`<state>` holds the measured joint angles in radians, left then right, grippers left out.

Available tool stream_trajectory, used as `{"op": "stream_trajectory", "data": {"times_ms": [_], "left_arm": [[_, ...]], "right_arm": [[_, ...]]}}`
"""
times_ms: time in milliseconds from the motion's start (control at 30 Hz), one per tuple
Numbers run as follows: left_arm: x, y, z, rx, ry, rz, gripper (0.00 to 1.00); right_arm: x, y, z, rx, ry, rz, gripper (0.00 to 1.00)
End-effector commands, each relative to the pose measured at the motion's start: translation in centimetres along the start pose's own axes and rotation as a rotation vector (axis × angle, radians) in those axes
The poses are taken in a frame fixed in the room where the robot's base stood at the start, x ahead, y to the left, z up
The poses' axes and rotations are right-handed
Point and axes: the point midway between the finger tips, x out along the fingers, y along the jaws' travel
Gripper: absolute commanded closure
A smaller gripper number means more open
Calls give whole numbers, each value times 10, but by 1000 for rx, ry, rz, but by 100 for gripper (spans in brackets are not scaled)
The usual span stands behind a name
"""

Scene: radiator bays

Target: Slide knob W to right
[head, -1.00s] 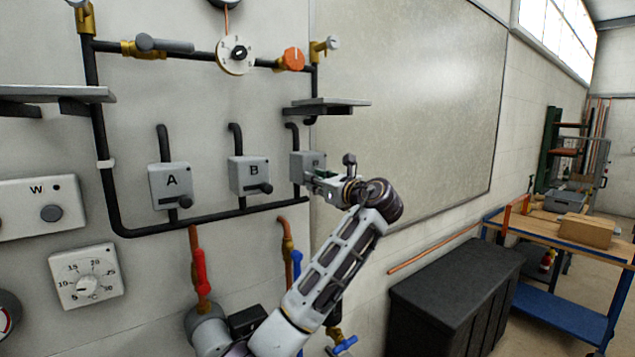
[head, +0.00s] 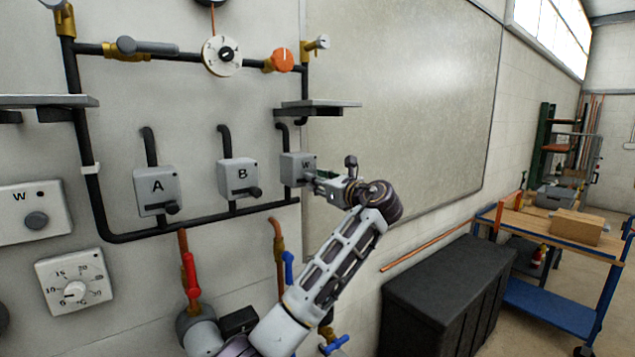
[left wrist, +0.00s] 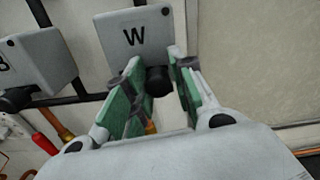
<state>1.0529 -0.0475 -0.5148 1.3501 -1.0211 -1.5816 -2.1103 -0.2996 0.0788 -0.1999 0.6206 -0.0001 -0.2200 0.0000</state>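A grey box marked W (head: 291,166) is on the wall, to the right of boxes A and B. It also shows at the top of the left wrist view (left wrist: 118,28). Its black knob (left wrist: 158,83) sticks out below the letter W. My left gripper (head: 314,183) is in front of this box. In the left wrist view, its two green-padded fingers (left wrist: 159,88) are apart, one on each side of the knob, with visible gaps. The gripper hides the knob in the head view. My right gripper is not in view.
Box B (head: 238,176) and box A (head: 155,188) have similar black knobs. A separate white panel marked W (head: 30,208) with a round grey knob is at far left. A small shelf (head: 316,106) juts out above box W. A black chest (head: 440,300) stands at lower right.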

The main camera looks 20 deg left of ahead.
Motion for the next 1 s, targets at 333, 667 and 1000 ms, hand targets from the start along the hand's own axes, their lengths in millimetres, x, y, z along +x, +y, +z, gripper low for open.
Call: {"op": "stream_trajectory", "data": {"times_ms": [333, 667, 1000], "left_arm": [[0, 0, 1, -1, -1, 1, 56], [-8, 0, 0, 0, -1, 1, 56], [-49, -1, 0, -1, 0, -1, 56]], "right_arm": [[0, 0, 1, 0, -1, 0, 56], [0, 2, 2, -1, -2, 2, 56], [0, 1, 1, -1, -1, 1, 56]]}}
